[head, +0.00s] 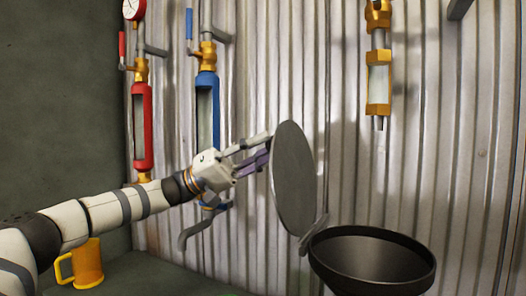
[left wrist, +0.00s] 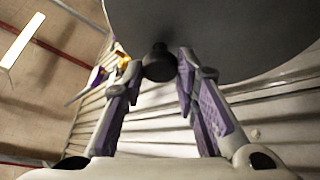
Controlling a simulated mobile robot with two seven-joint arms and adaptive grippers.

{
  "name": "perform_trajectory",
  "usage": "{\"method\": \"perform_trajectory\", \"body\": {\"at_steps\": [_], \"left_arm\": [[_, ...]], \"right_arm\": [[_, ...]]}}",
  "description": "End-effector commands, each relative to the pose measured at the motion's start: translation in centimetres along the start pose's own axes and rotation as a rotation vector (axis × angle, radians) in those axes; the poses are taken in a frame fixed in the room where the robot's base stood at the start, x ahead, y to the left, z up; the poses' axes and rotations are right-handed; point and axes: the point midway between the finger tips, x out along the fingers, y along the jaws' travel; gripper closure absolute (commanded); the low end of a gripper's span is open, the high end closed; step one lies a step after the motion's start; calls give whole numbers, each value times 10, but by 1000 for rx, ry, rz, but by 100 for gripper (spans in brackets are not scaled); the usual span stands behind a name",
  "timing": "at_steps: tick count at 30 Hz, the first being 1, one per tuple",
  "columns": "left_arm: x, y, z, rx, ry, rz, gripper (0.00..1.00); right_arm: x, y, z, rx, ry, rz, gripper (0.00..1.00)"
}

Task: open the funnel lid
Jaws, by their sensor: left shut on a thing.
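The funnel (head: 400,278) is a dark, wide bowl at the lower right in the head view, and its mouth is uncovered. Its round grey lid (head: 293,180) stands nearly upright at the left rim, beside a bent grey bar. The lid also fills the top of the left wrist view (left wrist: 230,35). My left gripper (head: 266,152) is at the lid's left face. In the left wrist view its purple-padded fingers are shut on the lid's dark knob (left wrist: 159,66). The fingertips are partly hidden behind the lid's edge in the head view. My right gripper is not in view.
A red sight tube (head: 142,125) with a gauge and a blue sight tube (head: 207,115) stand against the corrugated wall. A brass fitting (head: 378,85) hangs above the funnel. A yellow mug (head: 88,264) stands at lower left, below my left arm.

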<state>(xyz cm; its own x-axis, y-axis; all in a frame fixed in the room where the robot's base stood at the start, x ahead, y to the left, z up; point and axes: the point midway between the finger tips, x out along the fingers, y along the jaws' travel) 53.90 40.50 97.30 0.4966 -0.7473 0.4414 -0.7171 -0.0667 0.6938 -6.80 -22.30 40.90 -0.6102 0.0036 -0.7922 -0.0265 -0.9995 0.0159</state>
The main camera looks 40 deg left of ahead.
Motion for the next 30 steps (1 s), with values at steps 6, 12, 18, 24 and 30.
{"method": "perform_trajectory", "body": {"at_steps": [6,12,18,24,30], "left_arm": [[1,0,0,-2,-1,0,54],[0,0,0,-1,-1,0,53],[-11,-1,0,0,1,-1,53],[-65,-1,0,-1,3,-4,53],[-107,-1,0,-2,0,-3,53]], "right_arm": [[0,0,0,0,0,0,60],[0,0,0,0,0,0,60],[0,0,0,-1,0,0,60],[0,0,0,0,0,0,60],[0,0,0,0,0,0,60]]}}
